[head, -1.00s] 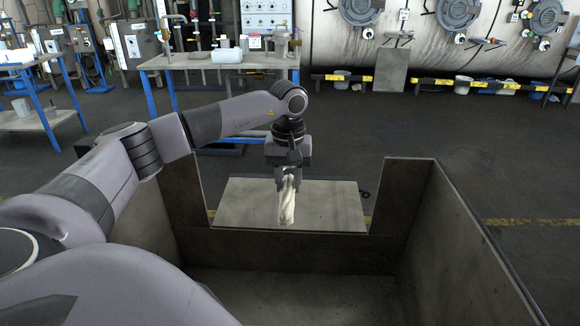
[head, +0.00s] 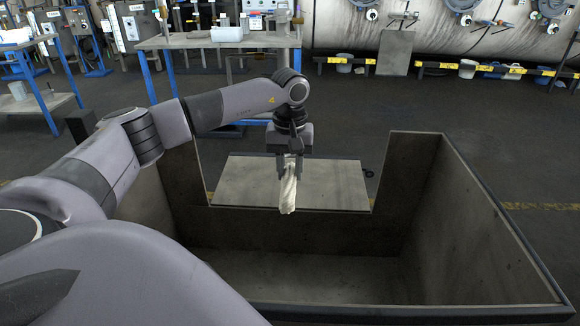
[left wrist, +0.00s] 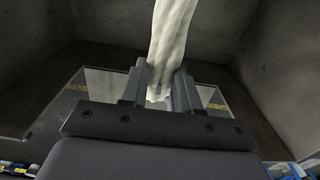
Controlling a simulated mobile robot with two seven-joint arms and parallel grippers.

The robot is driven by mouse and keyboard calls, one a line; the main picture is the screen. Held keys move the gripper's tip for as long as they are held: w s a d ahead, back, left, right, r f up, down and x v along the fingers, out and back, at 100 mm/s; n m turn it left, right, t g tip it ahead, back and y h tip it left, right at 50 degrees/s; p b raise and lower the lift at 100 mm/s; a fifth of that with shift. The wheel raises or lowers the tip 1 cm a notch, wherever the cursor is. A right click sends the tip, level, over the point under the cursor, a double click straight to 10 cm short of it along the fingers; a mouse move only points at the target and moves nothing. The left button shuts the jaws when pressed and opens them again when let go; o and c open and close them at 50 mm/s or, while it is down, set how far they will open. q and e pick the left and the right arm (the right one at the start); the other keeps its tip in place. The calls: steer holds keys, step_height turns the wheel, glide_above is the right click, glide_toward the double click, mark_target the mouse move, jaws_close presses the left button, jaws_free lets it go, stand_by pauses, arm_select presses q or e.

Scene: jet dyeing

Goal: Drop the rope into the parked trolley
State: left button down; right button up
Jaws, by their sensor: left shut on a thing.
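The rope (head: 289,192) is a short white twisted bundle hanging down from my left gripper (head: 289,172). My left gripper is shut on its upper end. In the left wrist view the rope (left wrist: 172,45) passes between the two fingers (left wrist: 158,88). The parked trolley (head: 468,232) is a deep brown open box in front of me with a cut-out in its far wall. In the head view the gripper and rope show in front of that cut-out, and the rope's lower end overlaps its bottom edge. The trolley floor (head: 320,275) looks empty where visible. My right gripper is out of view.
A flat grey platform (head: 330,180) shows beyond the cut-out. A workbench (head: 215,40) with blue legs and fittings stands behind it. Yellow-black barriers (head: 480,68) run along the back wall. The dark floor right of the trolley is clear.

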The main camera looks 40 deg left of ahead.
mark_target(290, 170)
arm_select(q)
steer(key=c, duration=0.7)
jaws_free()
steer(key=shift+c, duration=0.2)
step_height(290, 170, up, 7)
steer(key=shift+r, duration=0.1)
